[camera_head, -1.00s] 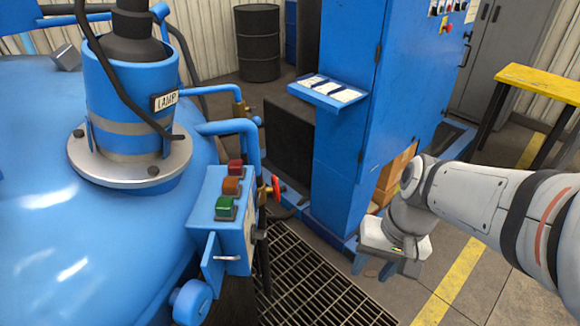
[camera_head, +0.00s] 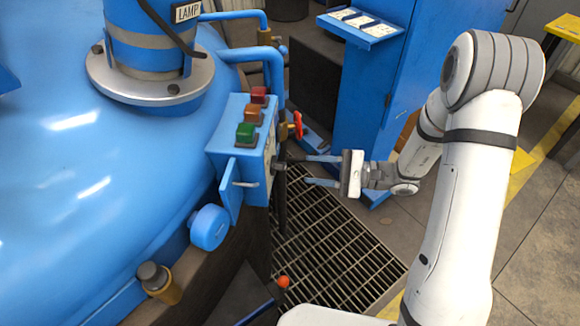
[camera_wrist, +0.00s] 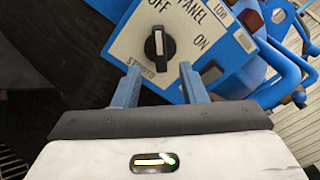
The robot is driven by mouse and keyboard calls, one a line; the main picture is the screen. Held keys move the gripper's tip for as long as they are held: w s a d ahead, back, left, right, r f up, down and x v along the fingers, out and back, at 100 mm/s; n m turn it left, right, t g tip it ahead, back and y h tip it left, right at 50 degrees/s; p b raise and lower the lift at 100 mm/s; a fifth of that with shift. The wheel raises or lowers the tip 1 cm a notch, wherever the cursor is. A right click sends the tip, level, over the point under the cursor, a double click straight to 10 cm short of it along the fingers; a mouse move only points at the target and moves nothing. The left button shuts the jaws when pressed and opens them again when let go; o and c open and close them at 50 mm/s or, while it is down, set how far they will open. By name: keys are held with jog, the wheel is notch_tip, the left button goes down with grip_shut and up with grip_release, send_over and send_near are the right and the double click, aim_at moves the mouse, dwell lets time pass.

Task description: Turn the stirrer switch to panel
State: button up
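The stirrer switch is a black knob (camera_wrist: 159,44) on a pale plate (camera_wrist: 127,45), with OFF, PANEL and ON lettered around it. Its white mark stands upright in the wrist view, toward the OFF lettering. Lettering below the knob is partly hidden by a finger. In the head view the knob (camera_head: 278,165) shows edge-on at the right side of the blue control box (camera_head: 228,139). My gripper (camera_head: 307,170) is open and empty, facing the knob from the right. In the wrist view the fingers (camera_wrist: 159,72) lie either side of the knob's line, apart from it.
Red, orange and green buttons (camera_head: 253,115) top the box. A red valve handle (camera_head: 297,125) and blue pipes are close behind the knob. A blue cabinet with a shelf (camera_head: 360,27) stands behind my gripper. Open grating (camera_head: 330,250) lies below.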

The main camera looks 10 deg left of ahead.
aim_at(280, 166)
jog(key=a, duration=0.7)
jog(key=shift+s+a+p, duration=0.15)
jog(key=shift+s+p, duration=0.25)
grip_shut()
